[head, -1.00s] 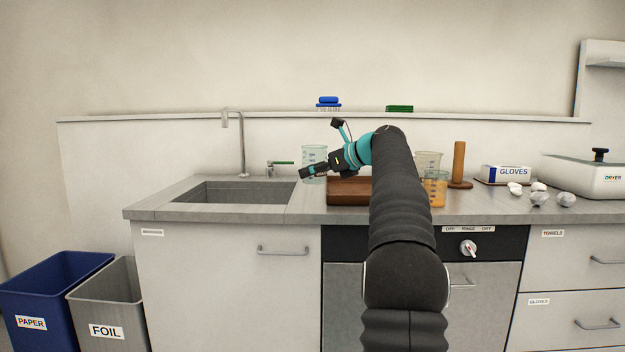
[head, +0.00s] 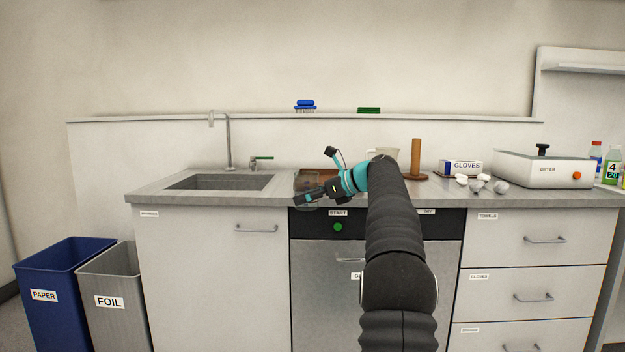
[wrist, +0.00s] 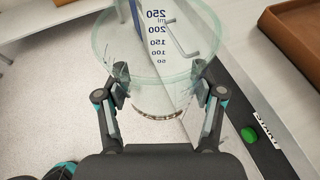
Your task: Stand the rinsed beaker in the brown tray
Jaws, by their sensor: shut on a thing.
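My gripper (wrist: 158,82) is shut on the clear glass beaker (wrist: 155,45), with a finger on either side of it. The beaker looks empty, and its blue volume marks show in the wrist view. It is held out over the front edge of the counter, with floor and cabinet front seen through and around it. In the head view my gripper (head: 303,200) is low at the counter's front edge, and the beaker is faint there. The brown tray (wrist: 290,8) is on the counter to the upper right in the wrist view. In the head view the tray (head: 318,171) is partly hidden behind my gripper.
The sink (head: 220,182) is left of the tray. A wooden post (head: 415,157), a gloves box (head: 461,167) and a white dryer (head: 543,168) stand to the right. A panel with a green start button (head: 338,227) is below the counter edge. My arm hides some counter.

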